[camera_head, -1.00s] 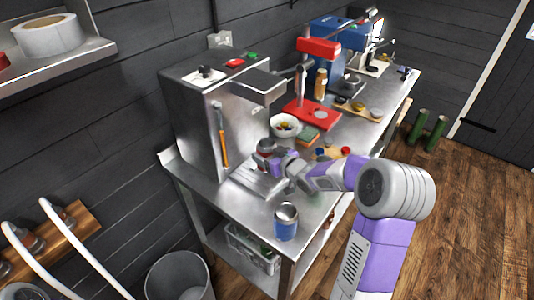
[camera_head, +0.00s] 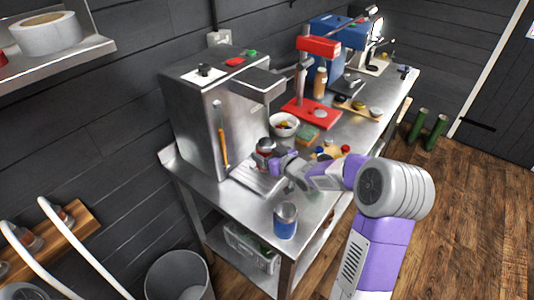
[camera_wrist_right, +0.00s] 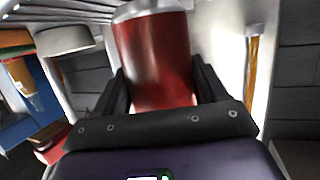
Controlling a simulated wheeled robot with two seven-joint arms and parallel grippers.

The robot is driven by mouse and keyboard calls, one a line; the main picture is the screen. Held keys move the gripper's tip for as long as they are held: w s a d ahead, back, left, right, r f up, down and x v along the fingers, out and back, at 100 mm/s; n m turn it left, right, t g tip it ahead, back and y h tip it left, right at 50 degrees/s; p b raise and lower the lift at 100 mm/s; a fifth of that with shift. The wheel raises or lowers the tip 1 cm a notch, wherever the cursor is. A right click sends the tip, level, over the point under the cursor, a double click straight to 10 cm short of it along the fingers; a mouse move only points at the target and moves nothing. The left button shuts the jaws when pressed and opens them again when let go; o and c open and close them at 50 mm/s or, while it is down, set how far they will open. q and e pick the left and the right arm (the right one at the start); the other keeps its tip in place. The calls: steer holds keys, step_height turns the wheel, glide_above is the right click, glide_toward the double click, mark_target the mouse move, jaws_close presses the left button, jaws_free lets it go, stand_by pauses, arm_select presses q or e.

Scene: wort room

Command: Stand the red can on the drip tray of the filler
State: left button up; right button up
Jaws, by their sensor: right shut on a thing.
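The red can (camera_head: 265,146) is upright at the front of the steel filler (camera_head: 195,130), over the slatted drip tray (camera_head: 250,180). My right gripper (camera_head: 272,162) is shut around it from the right. In the right wrist view the red can (camera_wrist_right: 155,60) fills the space between the dark fingers (camera_wrist_right: 160,95), with its silver end toward the top. Slats (camera_wrist_right: 60,10) show near that end. Whether the can touches the tray cannot be told. My left gripper is not in view.
A blue can (camera_head: 285,222) stands at the bench's near end. A white bowl (camera_head: 284,125), a sponge (camera_head: 307,134) and a red press (camera_head: 312,112) stand beyond the tray. A bin (camera_head: 178,276) is on the floor.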

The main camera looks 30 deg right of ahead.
steer(key=shift+f, duration=0.25)
stand_by(0.4)
steer(key=o, duration=1)
steer(key=shift+o, duration=0.2)
steer(key=a+p+v, duration=0.1)
steer(key=v, duration=0.6)
steer(key=shift+s+d+r, duration=0.15)
steer(key=shift+s+d, duration=0.15)
steer(key=shift+d, duration=0.2)
